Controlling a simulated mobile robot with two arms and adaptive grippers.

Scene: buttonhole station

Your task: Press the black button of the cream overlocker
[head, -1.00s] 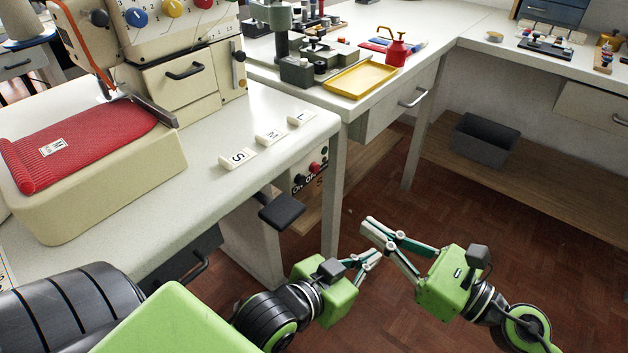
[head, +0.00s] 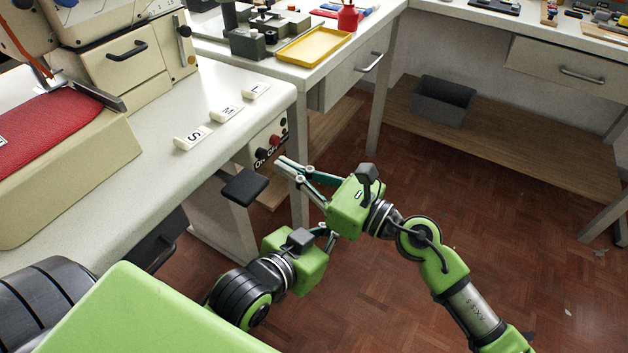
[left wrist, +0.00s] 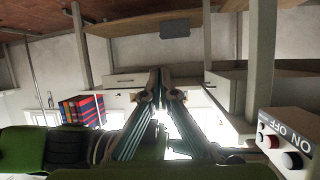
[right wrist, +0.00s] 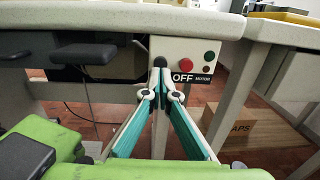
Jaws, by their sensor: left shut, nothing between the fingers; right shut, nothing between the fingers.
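The cream overlocker (head: 70,185) stands on the table at the left in the head view. A switch box (head: 253,146) is mounted below the table edge, with a black button (head: 262,153) and a red button (head: 275,140). In the left wrist view the black button (left wrist: 291,160) is at the lower right. My right gripper (head: 284,163) is shut and empty, its tips close to the box. My left gripper (head: 331,236) is shut and empty, partly hidden behind the right one.
A black pad (head: 244,186) juts out below the table edge, left of my right fingertips. S, M and L markers (head: 193,138) lie on the tabletop. A grey bin (head: 443,101) sits on the low shelf.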

